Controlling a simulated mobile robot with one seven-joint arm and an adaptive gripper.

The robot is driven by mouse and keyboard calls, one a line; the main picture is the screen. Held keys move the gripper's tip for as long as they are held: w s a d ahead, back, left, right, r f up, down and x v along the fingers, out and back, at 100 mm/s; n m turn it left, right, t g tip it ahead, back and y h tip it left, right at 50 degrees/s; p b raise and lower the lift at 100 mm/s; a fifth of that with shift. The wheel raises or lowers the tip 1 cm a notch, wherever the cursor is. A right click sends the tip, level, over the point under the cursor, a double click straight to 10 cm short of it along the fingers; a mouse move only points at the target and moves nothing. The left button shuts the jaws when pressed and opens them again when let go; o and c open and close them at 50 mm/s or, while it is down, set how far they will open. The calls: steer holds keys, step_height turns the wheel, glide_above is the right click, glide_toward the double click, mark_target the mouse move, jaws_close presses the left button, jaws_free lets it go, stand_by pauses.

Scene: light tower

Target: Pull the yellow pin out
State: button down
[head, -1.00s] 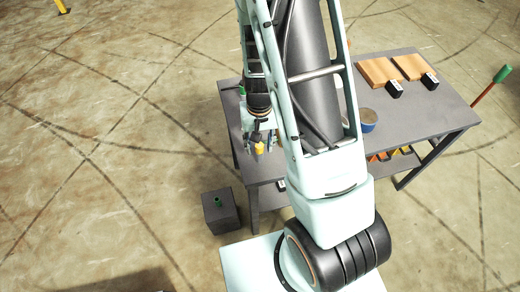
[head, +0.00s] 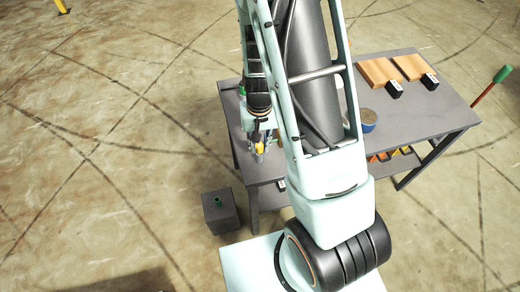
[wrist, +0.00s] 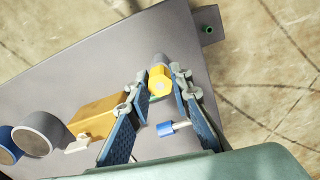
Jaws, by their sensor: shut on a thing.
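The yellow pin (wrist: 160,80) shows between the fingertips in the wrist view, its round end facing the camera. In the head view it is a small yellow spot (head: 260,148) at the near left part of the table. My gripper (wrist: 157,82) is shut on it, one blue-padded finger on each side. In the head view my gripper (head: 261,143) is partly hidden by my own arm. How deep the pin sits is hidden. A blue pin with a pale shaft (wrist: 170,128) shows between the fingers, nearer the palm.
A dark box (head: 220,212) with a green ring stands on the floor at the table's near left. Floor to the left is open.

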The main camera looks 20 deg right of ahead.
steer(key=shift+r, duration=0.25)
steer(key=shift+r+p, duration=3)
steer(key=shift+r, duration=0.7)
